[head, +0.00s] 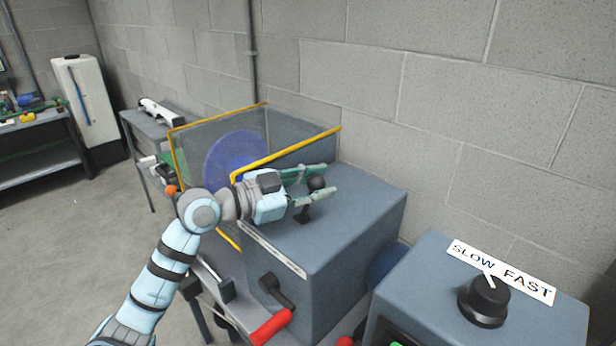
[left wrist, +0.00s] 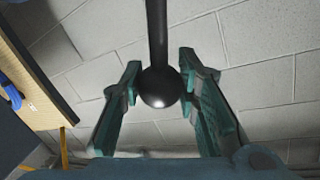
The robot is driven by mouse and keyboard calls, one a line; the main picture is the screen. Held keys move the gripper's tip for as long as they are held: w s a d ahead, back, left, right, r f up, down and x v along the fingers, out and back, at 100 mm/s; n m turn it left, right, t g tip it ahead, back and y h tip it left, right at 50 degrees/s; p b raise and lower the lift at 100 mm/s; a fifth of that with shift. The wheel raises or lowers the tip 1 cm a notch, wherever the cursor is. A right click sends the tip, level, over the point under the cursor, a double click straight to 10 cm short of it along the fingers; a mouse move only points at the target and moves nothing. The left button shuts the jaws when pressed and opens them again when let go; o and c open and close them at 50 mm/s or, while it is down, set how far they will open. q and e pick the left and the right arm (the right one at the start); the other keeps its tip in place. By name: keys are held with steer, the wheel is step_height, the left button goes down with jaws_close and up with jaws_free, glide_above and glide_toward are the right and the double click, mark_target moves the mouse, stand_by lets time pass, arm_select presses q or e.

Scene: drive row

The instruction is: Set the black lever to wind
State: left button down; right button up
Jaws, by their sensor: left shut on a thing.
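The black lever (head: 317,182) has a round ball knob and stands on top of a blue-grey machine box (head: 365,205). In the left wrist view the black knob (left wrist: 160,88) and its rod show between the two fingers. My left gripper (head: 328,180) reaches in from the left over the box and is shut on the lever's knob, a green finger on each side. A pale label strip (head: 271,249) runs along the box's front top edge; its words are too small to read. My right gripper is not in view.
A yellow-edged clear guard (head: 215,130) around a blue disc (head: 236,158) stands just behind and left of my gripper. A crank with a red handle (head: 270,327) sticks out in front. At right is a SLOW/FAST dial (head: 484,298). The block wall (head: 430,90) is close behind.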

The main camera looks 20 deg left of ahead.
arm_select(q)
steer(key=shift+s+d+f+m+y, duration=0.15)
steer(key=shift+s+d+f+m, duration=0.1)
steer(key=shift+d+m, duration=0.25)
steer(key=shift+s+d+f+m+y, duration=0.15)
steer(key=shift+d+f+m, duration=0.1)
steer(key=shift+d+m, duration=0.2)
steer(key=shift+f, duration=0.1)
steer(key=c, duration=1.2)
jaws_free()
steer(key=shift+d, duration=0.2)
steer(key=shift+a, duration=0.15)
steer(key=v, duration=0.7)
steer(key=shift+s, duration=0.2)
steer(key=shift+w, duration=0.1)
